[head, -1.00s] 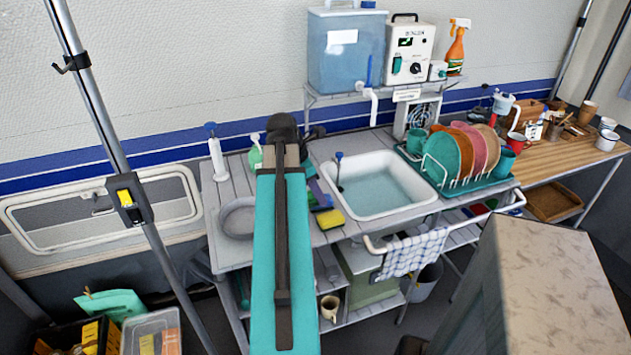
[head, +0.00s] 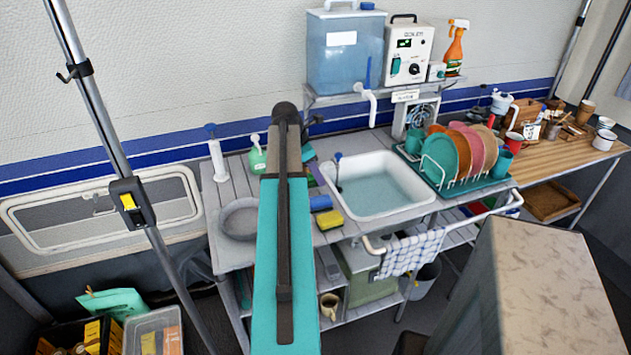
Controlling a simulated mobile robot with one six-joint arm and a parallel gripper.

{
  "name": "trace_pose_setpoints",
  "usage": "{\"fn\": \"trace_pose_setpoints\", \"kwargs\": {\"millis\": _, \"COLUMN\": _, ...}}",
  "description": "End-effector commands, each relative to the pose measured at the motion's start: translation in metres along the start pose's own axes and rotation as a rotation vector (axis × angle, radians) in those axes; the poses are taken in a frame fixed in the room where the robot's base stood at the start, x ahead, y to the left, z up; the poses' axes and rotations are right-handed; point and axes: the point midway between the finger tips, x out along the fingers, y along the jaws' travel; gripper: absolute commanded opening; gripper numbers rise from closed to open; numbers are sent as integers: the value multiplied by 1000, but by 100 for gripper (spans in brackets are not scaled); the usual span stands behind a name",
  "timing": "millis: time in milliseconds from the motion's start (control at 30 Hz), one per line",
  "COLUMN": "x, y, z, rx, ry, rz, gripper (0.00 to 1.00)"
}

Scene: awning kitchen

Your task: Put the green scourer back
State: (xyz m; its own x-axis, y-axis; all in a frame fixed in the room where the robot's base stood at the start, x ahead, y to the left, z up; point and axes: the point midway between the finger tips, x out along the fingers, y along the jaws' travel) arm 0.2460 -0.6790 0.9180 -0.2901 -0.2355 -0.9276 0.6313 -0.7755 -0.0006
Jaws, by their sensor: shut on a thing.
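My arm reaches away from the camera over the grey slatted worktop left of the sink. Its dark wrist end stands near the wall, and the arm hides my gripper's fingers and anything between them. A small green piece (head: 307,152), possibly the green scourer, shows just right of the arm's far end. I cannot tell whether it is held or resting. A purple item (head: 316,173), a blue sponge (head: 321,203) and a yellow sponge (head: 329,219) lie in a row nearer the front, left of the sink (head: 380,187).
A green soap bottle (head: 257,155), a white pump bottle (head: 215,155) and a round grey basin (head: 240,218) stand left of my arm. A dish rack (head: 480,187) with plates is right of the sink. A water tank (head: 345,55) sits on the shelf above.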

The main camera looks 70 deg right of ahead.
Motion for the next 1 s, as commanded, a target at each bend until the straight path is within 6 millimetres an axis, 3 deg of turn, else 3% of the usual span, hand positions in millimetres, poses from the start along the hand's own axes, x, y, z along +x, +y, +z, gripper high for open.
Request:
{"fn": "trace_pose_setpoints", "kwargs": {"millis": 467, "x": 2, "y": 4, "z": 0, "rx": -1, "ry": 0, "rz": 1, "gripper": 11}}
{"fn": "trace_pose_setpoints", "kwargs": {"millis": 1000, "x": 33, "y": 4, "z": -13, "rx": -1, "ry": 0, "rz": 1, "gripper": 11}}
